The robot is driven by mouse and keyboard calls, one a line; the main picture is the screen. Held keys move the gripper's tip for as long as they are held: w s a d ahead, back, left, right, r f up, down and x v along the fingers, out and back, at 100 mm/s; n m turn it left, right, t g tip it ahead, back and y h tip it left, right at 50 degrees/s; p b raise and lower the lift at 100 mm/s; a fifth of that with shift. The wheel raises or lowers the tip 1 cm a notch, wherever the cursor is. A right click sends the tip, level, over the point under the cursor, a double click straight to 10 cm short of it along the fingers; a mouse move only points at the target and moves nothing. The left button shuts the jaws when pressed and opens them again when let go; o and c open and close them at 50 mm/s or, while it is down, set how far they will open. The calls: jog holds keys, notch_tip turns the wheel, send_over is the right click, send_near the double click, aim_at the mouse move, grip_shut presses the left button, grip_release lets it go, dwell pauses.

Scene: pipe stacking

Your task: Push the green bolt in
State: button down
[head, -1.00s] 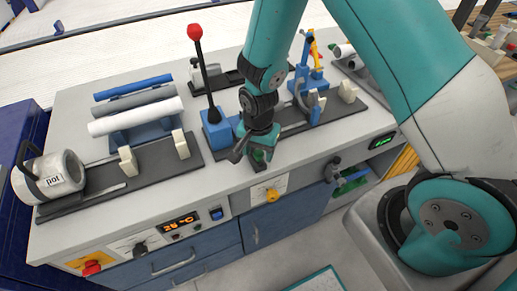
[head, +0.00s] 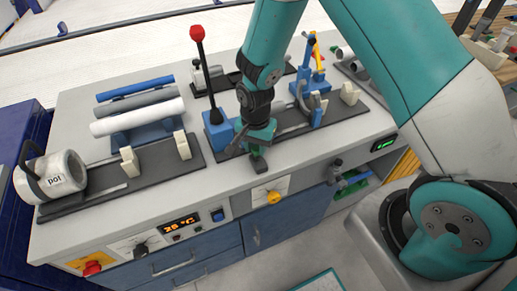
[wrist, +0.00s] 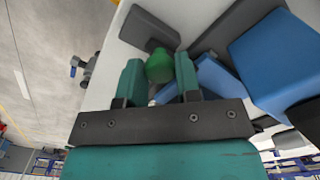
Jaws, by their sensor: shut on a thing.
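The green bolt (wrist: 159,66) has a rounded green head and shows between my fingertips in the wrist view. In the head view a little of the bolt (head: 258,152) shows just below my gripper (head: 259,141). My gripper is shut on it, one teal finger on each side. A small dark grey block (head: 258,167) lies under the bolt at the front edge of the worktop. Its top also shows beyond the bolt in the wrist view. Whether the bolt's lower end sits in the block is hidden.
A blue stand with a red-knobbed lever (head: 197,34) rises close left of my gripper. A dark rail with blue clamps (head: 316,110) lies behind to the right. Several pipes rest on a blue rack (head: 148,135) at left, near the white pot (head: 62,176).

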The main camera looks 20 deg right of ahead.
aim_at(255, 147)
jog(key=shift+w+r, duration=0.1)
jog(key=shift+w, duration=0.2)
jog(key=c, duration=0.9)
grip_release()
jog(key=shift+o, duration=0.5)
notch_tip(255, 147, up, 17)
jog(key=b, duration=0.1)
jog(key=shift+r, duration=0.2)
jog(key=shift+s, duration=0.15)
jog(key=s+a+r+n+y, duration=0.2)
jog(key=s+r+n, duration=0.3)
jog(key=s+n, duration=0.3)
jog(key=s+a+r+n+y, duration=0.2)
jog(key=s+r+n, duration=0.3)
jog(key=s, duration=0.8)
jog(key=n, duration=0.3)
jog(key=shift+a, duration=0.35)
